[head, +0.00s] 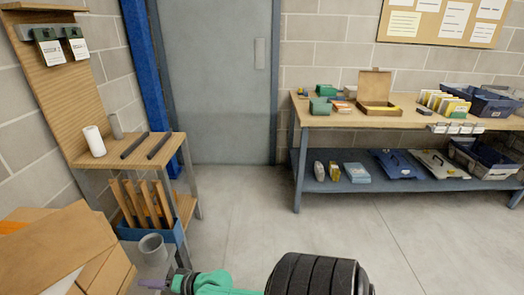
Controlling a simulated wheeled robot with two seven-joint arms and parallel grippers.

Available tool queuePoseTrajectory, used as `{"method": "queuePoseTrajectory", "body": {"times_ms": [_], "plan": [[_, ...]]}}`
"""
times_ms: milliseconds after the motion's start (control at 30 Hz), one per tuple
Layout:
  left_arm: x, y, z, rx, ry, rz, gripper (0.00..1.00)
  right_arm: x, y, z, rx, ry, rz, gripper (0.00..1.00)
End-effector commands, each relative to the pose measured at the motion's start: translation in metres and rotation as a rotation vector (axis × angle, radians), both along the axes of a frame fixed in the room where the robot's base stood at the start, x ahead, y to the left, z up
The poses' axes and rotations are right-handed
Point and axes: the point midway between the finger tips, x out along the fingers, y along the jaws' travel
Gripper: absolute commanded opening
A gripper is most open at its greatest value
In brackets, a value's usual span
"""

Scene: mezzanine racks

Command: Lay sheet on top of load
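A brown cardboard panel (62,240), which may be the sheet or a box top, lies tilted at the lower left over cardboard boxes (105,275). These boxes may be the load; the frame cuts them off. My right gripper (154,284) is at the bottom edge, just right of the boxes, at the end of a green and black arm. Its small purplish tip points left. I cannot tell whether it is open or shut, and I see nothing clearly held in it. My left gripper is not in view.
A wooden bench (172,150) with a rack stands behind the boxes, holding a white roll (94,141) and dark bars. A grey hollow cylinder (153,248) stands near its blue bin (150,232). A long workbench (345,120) stands right. The middle floor is clear.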

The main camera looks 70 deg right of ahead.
Motion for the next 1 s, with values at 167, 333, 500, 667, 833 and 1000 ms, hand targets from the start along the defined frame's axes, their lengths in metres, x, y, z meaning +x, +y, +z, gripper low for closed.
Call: {"method": "queuePoseTrajectory", "body": {"times_ms": [167, 333, 500, 667, 833, 1000], "plan": [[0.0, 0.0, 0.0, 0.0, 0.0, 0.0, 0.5, -0.113, -0.034, -0.194, -0.536, 0.377, 0.15, 0.38], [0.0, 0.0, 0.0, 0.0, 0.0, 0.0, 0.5, -0.276, -0.023, -0.31, -0.917, 0.695, 0.593, 0.38], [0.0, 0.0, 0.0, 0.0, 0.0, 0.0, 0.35, -0.373, -0.007, -0.342, -1.059, 0.802, 0.939, 0.38], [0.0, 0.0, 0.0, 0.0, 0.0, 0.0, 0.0, -0.383, -0.006, -0.344, -1.075, 0.81, 0.981, 0.38], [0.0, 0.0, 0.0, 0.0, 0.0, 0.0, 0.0, -0.382, -0.006, -0.343, -1.074, 0.81, 0.977, 0.38], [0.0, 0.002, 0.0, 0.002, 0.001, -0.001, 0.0, -0.382, -0.007, -0.343, -1.072, 0.81, 0.975, 0.38]]}}
